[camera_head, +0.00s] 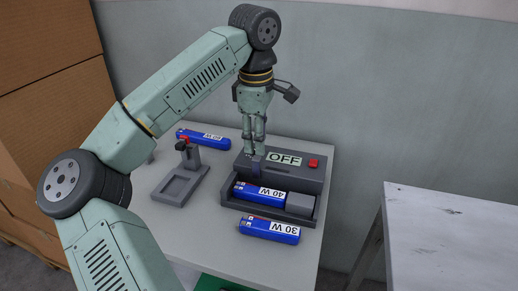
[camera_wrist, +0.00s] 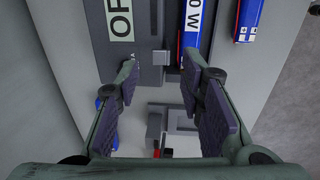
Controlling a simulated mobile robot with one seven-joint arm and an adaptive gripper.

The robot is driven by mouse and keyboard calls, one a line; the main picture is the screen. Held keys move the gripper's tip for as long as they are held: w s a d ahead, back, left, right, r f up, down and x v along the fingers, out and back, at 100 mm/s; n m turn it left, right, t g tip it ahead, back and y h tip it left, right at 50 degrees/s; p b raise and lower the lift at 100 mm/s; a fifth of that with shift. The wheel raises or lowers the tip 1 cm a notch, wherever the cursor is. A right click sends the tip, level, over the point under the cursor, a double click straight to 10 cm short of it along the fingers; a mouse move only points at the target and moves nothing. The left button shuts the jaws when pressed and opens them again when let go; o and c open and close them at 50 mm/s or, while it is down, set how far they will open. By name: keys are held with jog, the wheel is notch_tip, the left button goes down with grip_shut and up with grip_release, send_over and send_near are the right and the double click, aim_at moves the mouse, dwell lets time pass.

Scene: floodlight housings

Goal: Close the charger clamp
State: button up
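The dark grey charger (camera_head: 314,180) stands on the table with an OFF label and a red button (camera_head: 314,163). A blue 40 W battery (camera_head: 260,193) lies in its front channel, with a lighter grey block (camera_head: 300,204) at its right end. My gripper (camera_head: 257,158) points down over the charger's left part. In the wrist view its fingers are apart, with a small grey block (camera_wrist: 156,66) showing between them; I cannot tell whether they touch it. The 40 W battery (camera_wrist: 191,30) runs beside the right finger, which partly hides it. Which part is the clamp is unclear.
A grey stand with a red-topped post (camera_head: 183,185) sits left of the charger. A blue 60 W battery (camera_head: 203,139) lies behind it and a 30 W battery (camera_head: 269,230) in front of the charger. A separate pale table (camera_head: 450,240) is at right; cardboard boxes (camera_head: 45,50) at left.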

aim_at(259, 158)
jog(key=shift+w+d+f, duration=0.15)
jog(key=shift+f, duration=2.05)
grip_shut()
